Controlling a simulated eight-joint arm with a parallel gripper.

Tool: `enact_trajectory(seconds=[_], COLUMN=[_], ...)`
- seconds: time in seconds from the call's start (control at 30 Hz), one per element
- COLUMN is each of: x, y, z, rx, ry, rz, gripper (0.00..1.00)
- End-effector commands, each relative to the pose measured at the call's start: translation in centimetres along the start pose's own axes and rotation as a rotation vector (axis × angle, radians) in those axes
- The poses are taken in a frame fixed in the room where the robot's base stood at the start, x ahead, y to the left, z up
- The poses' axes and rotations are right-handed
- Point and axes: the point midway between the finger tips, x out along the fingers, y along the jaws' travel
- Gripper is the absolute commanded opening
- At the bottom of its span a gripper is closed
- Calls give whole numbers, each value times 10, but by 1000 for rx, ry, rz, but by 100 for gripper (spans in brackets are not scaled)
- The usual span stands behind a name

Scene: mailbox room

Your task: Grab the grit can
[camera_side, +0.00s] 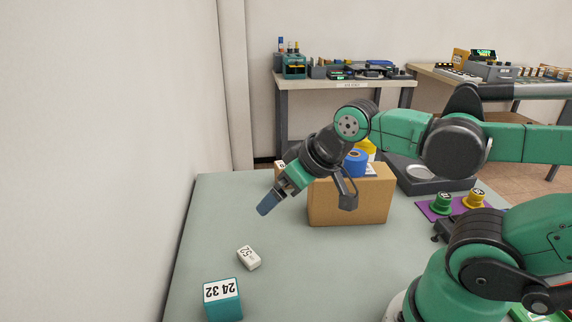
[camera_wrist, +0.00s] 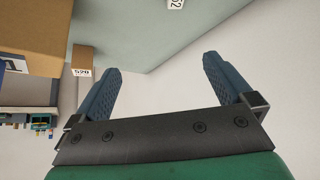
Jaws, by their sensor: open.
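No thing in view can be clearly told as the grit can. A blue round can-like thing (camera_side: 355,163) and a yellow thing (camera_side: 368,148) show above the cardboard box (camera_side: 350,208) in the side view, partly hidden by my arm; whether they stand in or behind it, I cannot tell. My gripper (camera_side: 268,203) is open and empty above the table, left of the cardboard box, pointing down-left. In the wrist view its two blue fingers (camera_wrist: 160,64) are spread, with nothing between them.
A white numbered block (camera_side: 248,258) and a teal box marked 24 32 (camera_side: 223,300) sit on the grey-green table (camera_side: 310,270). A purple mat (camera_side: 435,208) with green and yellow pieces and a dark tray (camera_side: 412,178) are at right. A wall borders the left.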

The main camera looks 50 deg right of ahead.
Motion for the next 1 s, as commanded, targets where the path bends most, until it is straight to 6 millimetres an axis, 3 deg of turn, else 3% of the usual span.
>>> enact_trajectory(seconds=[0.27,0.57,0.77,0.87,1.0], x=[-36,-20,-10,-9,-15], y=[0,47,110,160,233], z=[-25,-54,-71,-75,-64], rx=[0,708,1406,1873,2487], ry=[0,104,250,382,603], rz=[0,6,-31,-96,-276], gripper=[100,100,100,100,100])
